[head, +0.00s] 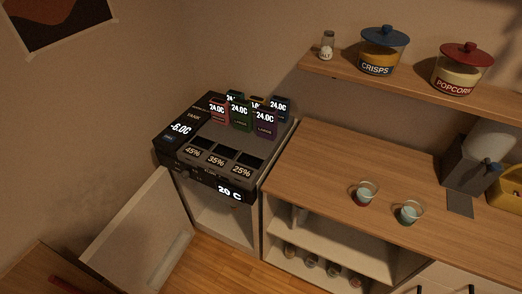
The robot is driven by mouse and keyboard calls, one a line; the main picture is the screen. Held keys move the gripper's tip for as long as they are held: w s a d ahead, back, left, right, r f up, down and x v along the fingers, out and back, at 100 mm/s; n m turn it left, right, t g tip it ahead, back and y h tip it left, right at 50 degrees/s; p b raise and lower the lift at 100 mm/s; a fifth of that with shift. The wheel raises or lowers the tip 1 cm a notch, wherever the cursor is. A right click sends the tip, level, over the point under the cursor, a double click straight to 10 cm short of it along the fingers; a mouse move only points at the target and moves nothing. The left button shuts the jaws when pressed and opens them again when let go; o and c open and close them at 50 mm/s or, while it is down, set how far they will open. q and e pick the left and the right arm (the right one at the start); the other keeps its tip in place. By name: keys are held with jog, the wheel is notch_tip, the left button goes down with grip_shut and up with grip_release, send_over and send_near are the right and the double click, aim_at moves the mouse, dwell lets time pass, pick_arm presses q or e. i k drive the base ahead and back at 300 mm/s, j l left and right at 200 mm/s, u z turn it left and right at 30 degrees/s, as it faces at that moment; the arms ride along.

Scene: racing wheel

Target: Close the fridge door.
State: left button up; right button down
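The fridge stands left of centre in the head view, below a black-topped unit with lit readouts. Its pale open interior (222,222) shows below the "20 C" display. The fridge door (140,232) is a pale panel standing wide open, swung out to the left and toward me from the fridge's left side. A shelf-like ledge (172,258) runs along the door's inner face. Neither of my grippers is in view.
A wooden counter (340,160) with two small cups (365,193) (408,212) adjoins the fridge at right, with open shelves below. A wooden surface (45,272) lies at bottom left, close to the door. Bare floor (215,270) shows in front of the fridge.

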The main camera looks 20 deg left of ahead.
aim_at(138, 250)
jog(key=j+u, duration=0.1)
jog(key=u, duration=0.25)
jog(key=j+u, duration=0.1)
jog(key=u, duration=0.3)
